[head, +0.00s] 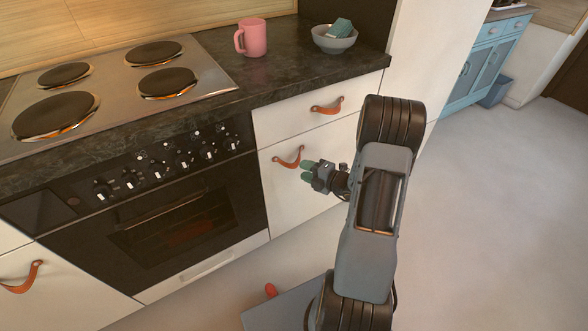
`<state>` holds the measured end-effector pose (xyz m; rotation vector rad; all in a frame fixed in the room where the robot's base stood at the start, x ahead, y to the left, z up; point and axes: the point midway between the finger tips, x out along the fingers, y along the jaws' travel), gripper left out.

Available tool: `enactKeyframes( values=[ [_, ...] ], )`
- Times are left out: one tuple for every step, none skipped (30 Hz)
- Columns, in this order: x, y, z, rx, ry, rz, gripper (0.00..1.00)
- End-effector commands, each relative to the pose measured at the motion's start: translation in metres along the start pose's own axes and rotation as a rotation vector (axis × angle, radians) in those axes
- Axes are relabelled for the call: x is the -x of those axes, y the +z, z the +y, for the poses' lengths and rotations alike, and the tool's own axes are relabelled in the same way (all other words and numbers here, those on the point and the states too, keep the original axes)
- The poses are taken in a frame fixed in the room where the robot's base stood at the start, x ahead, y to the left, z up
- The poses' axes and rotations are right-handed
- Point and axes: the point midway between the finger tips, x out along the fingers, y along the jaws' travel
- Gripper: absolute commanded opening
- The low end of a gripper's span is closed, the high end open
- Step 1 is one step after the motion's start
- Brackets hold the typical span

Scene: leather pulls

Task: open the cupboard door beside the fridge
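The white cupboard door (290,205) stands right of the oven, under a drawer, and looks closed. Its brown leather pull (289,161) is a loop near the top left of the door. A tall white panel (425,50), which may be the fridge side, rises to the right of the counter. My gripper (307,171) has green fingertips and is in front of the door, just right of and slightly below the pull. A small gap shows between the fingertips, and nothing is seen between them. My arm hides the door's right part.
The drawer (310,113) above has a similar leather pull (327,106). A pink mug (254,38) and a grey bowl (334,42) stand on the dark counter (290,75). A small red thing (270,290) shows low by my base. Open floor (490,200) lies to the right.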

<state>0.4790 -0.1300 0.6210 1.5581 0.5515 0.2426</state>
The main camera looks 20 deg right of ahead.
Motion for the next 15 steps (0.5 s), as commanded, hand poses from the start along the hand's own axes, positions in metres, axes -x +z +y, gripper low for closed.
enactKeyframes(
  values=[
    [-0.010, 0.000, -0.002, 0.003, 0.000, 0.003, 0.39],
    [-0.015, 0.000, -0.002, 0.004, -0.001, 0.004, 0.39],
    [-0.021, 0.000, -0.002, 0.003, -0.001, 0.003, 0.39],
    [-0.025, -0.001, -0.002, 0.002, -0.001, 0.003, 0.39],
    [-0.029, -0.001, -0.002, 0.002, 0.000, 0.004, 0.39],
    [-0.034, 0.000, -0.001, 0.002, 0.000, 0.002, 0.39],
    [-0.037, 0.000, -0.001, 0.003, 0.000, 0.002, 0.39],
    [-0.040, 0.000, -0.001, 0.003, -0.001, 0.003, 0.39],
    [-0.043, 0.000, -0.001, 0.003, -0.001, 0.002, 0.39],
    [-0.045, 0.000, -0.001, 0.002, -0.001, 0.001, 0.39],
    [-0.047, 0.000, -0.001, 0.002, -0.001, 0.001, 0.39],
    [-0.049, 0.000, -0.001, 0.002, -0.001, 0.001, 0.39],
    [-0.050, 0.000, -0.001, 0.002, -0.001, 0.001, 0.39],
    [-0.051, 0.000, 0.000, 0.002, -0.001, 0.001, 0.39],
    [-0.052, 0.000, 0.000, 0.002, -0.001, 0.001, 0.39]
  ],
)
